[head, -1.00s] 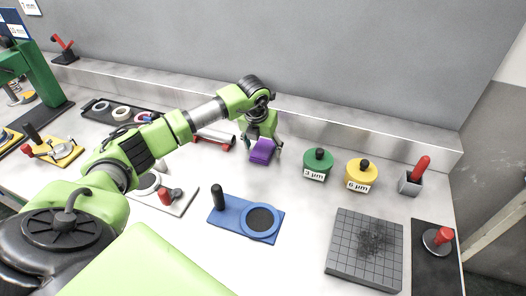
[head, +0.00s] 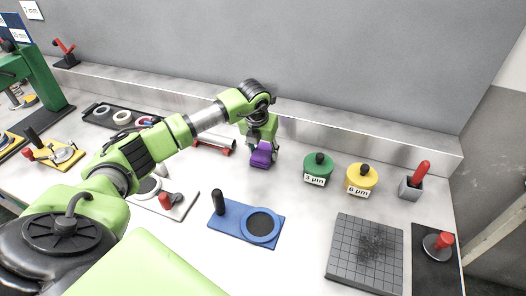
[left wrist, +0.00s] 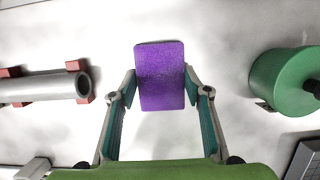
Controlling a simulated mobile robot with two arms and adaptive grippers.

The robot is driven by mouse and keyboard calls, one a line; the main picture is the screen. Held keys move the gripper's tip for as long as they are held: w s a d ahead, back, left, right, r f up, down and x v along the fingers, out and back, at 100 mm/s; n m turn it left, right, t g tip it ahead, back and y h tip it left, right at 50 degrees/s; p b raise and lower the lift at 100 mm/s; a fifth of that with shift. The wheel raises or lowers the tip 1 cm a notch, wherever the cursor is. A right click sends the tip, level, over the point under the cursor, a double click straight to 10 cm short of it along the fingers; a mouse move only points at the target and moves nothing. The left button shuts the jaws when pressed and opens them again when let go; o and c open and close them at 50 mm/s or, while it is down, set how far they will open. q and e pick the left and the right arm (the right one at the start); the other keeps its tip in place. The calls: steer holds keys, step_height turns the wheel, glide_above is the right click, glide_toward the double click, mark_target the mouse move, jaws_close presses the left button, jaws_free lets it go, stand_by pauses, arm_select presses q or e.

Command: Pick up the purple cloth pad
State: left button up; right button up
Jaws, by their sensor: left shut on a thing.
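The purple cloth pad (head: 261,155) is a small purple block near the back of the bench in the head view. In the left wrist view the pad (left wrist: 161,77) sits between the two fingertips. My left gripper (head: 262,146) is shut on it, one finger at each side of the pad (left wrist: 160,86). I cannot tell whether the pad still touches the bench. My right gripper is not in view.
A green 3 µm jar (head: 318,168) and a yellow 6 µm jar (head: 361,179) stand right of the pad. A metal tube on red supports (head: 214,143) lies to its left. A blue plate with a ring (head: 247,221) lies in front.

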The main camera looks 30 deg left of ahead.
arm_select(q)
step_height(320, 180, up, 3)
steer(key=shift+w+f+b, duration=0.1)
steer(key=shift+f+b, duration=0.05)
steer(key=shift+b, duration=0.6)
steer(key=s+d+r+b, duration=0.1)
steer(key=s+d+r, duration=0.1)
steer(key=s+r, duration=0.3)
steer(key=s+d+r+b, duration=0.1)
steer(key=s+d+r, duration=0.2)
steer(key=s+r, duration=0.2)
steer(key=s, duration=0.3)
steer(key=shift+d+r+b, duration=0.2)
steer(key=shift+d+b, duration=0.15)
steer(key=o, duration=0.3)
steer(key=shift+c, duration=1.3)
